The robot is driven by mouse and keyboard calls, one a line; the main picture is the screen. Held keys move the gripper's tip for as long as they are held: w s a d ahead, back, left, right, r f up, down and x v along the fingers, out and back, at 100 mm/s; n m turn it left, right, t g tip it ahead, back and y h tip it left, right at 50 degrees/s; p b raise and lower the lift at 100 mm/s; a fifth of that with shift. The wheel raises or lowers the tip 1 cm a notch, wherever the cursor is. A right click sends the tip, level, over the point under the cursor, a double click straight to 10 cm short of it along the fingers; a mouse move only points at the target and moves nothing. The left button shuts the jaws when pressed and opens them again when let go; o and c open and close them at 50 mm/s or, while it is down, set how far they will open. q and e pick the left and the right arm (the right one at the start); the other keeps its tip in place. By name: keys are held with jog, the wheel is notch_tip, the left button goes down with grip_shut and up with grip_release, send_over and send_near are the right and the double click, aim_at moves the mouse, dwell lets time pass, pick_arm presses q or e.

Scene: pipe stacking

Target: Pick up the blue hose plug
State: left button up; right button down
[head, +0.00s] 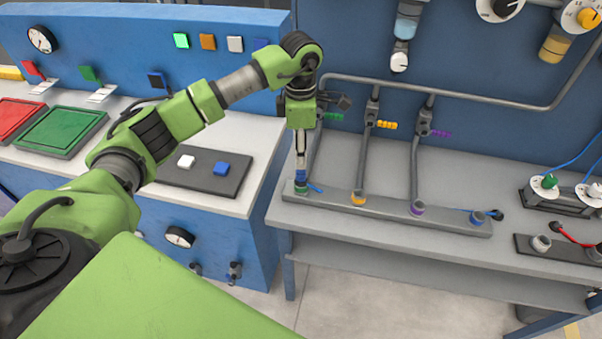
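My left gripper (301,172) points straight down at the left end of the grey rail on the right-hand bench. Its fingers look close together from this side. A small blue plug-like piece (301,175) shows at the fingertips, just above a green collar (301,189). My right gripper is out of view.
Grey pipes rise from the rail (448,222) at a yellow collar (358,198) and a purple collar (417,208), to the right of my gripper. A plug panel (560,197) with blue and red hoses stands at the far right. The bench front is clear.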

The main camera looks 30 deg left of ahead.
aim_at(301, 178)
pick_arm(q)
jog(key=shift+f, duration=0.35)
jog(key=f+p, duration=0.1)
jog(key=f, duration=0.1)
jog(key=f+p, duration=0.1)
jog(key=f, duration=0.1)
jog(key=shift+s+d+f+p, duration=0.15)
jog(key=shift+d+f+p, duration=0.05)
jog(key=shift+f+p, duration=0.2)
jog(key=shift+f, duration=0.35)
grip_shut()
